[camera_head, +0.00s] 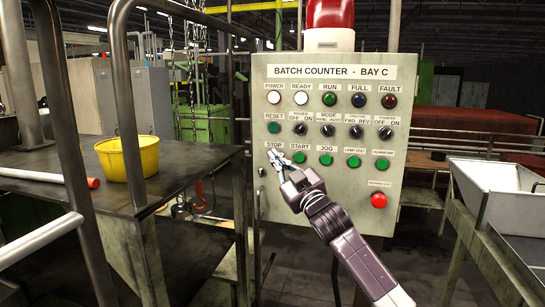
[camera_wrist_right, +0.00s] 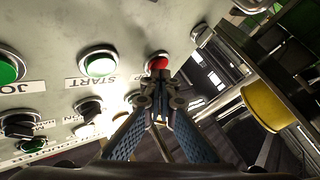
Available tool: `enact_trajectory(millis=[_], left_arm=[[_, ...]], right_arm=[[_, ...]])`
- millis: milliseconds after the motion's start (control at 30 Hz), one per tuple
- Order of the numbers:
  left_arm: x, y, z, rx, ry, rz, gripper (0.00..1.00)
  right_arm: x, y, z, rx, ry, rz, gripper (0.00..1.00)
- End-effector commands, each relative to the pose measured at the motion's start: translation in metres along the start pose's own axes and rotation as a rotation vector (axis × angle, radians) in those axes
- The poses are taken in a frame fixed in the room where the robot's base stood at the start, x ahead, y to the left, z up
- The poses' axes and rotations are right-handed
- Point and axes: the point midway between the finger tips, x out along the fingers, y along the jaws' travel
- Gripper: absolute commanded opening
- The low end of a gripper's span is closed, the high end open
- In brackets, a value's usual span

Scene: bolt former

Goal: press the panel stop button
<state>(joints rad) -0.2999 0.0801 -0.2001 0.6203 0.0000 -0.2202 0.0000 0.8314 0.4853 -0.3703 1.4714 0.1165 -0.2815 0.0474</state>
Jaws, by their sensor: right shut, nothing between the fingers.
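The control panel (camera_head: 330,225) is a pale box labelled "BATCH COUNTER - BAY C". The STOP label (camera_head: 275,147) is at the left of its lower button row. In the head view my right gripper (camera_head: 272,156) covers the stop button under that label. In the right wrist view the red stop button (camera_wrist_right: 157,62) shows just past the tips of my right gripper (camera_wrist_right: 160,82). The fingers are shut and empty. The tips are at or very near the button; I cannot tell whether they touch. My left gripper is out of view.
The green START button (camera_head: 299,157) is right beside the stop button. A larger red button (camera_head: 379,200) sits at the panel's lower right. A yellow bucket (camera_head: 127,158) stands on a dark table at the left. A white tray (camera_head: 480,190) is at the right.

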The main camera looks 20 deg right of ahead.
Motion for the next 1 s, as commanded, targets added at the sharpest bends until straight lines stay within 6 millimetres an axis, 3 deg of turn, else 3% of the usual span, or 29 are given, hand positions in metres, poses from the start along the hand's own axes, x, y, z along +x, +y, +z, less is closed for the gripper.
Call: enact_trajectory(millis=[233, 733, 1000], left_arm=[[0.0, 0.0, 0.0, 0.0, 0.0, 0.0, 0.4], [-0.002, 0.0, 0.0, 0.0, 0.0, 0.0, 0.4], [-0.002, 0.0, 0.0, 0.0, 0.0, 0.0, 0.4]], right_arm=[[-0.003, -0.003, -0.001, 0.001, -0.002, -0.001, 0.0], [-0.037, -0.028, -0.027, 0.001, 0.0, -0.002, 0.0], [-0.042, -0.031, -0.031, 0.0, 0.0, 0.0, 0.0]])
